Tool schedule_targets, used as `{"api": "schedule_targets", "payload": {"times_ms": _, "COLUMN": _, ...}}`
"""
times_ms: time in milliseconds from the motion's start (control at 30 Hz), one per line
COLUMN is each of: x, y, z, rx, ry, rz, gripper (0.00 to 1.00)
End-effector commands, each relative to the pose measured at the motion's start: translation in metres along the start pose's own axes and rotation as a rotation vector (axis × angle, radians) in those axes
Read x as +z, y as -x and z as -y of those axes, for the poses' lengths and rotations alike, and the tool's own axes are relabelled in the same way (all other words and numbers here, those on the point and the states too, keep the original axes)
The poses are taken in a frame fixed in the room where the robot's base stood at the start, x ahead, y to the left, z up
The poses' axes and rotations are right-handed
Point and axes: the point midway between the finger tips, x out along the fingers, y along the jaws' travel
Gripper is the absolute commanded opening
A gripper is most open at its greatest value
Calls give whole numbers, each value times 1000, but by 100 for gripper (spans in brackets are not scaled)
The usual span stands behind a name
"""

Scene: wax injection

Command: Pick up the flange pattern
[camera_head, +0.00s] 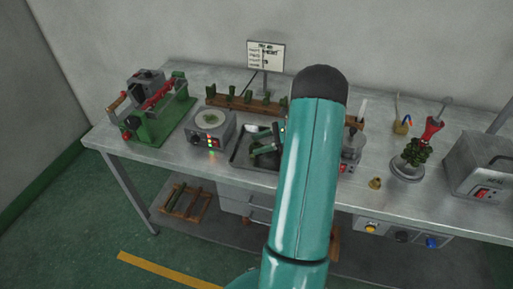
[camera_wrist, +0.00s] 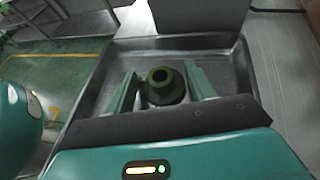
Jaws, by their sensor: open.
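The flange pattern (camera_wrist: 164,87) is a dark green round piece with a raised hub and a central hole. It stands upright in a shallow metal tray (camera_wrist: 243,75) in the wrist view. My gripper (camera_wrist: 160,75) is open, with one pale green finger on each side of the flange pattern. I cannot tell whether either finger touches it. In the head view my gripper (camera_head: 266,142) is over the tray (camera_head: 240,155), and my arm hides the tray's right part. The flange pattern is hard to make out there.
A green clamp machine (camera_head: 158,110) and a grey heater box (camera_head: 210,130) stand left of the tray. A rack of green patterns (camera_head: 240,101) and a sign (camera_head: 265,56) are behind it. A wax tree (camera_head: 413,155) and a grey machine (camera_head: 480,165) stand at right.

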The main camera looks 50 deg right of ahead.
Motion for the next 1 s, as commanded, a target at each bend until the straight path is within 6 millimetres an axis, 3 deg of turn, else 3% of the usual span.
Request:
{"api": "schedule_targets", "payload": {"times_ms": 100, "x": 0, "y": 0, "z": 0, "rx": 0, "ry": 0, "rz": 0, "gripper": 54}}
{"api": "schedule_targets", "payload": {"times_ms": 300, "x": 0, "y": 1, "z": 0, "rx": 0, "ry": 0, "rz": -1, "gripper": 15}}
{"api": "schedule_targets", "payload": {"times_ms": 367, "x": 0, "y": 1, "z": 0, "rx": 0, "ry": 1, "rz": -1, "gripper": 6}}
{"api": "schedule_targets", "payload": {"times_ms": 767, "x": 2, "y": 2, "z": 0, "rx": 0, "ry": 1, "rz": -1, "gripper": 6}}
{"api": "schedule_targets", "payload": {"times_ms": 1000, "x": 20, "y": 10, "z": 1, "rx": -1, "ry": 3, "rz": -2, "gripper": 6}}
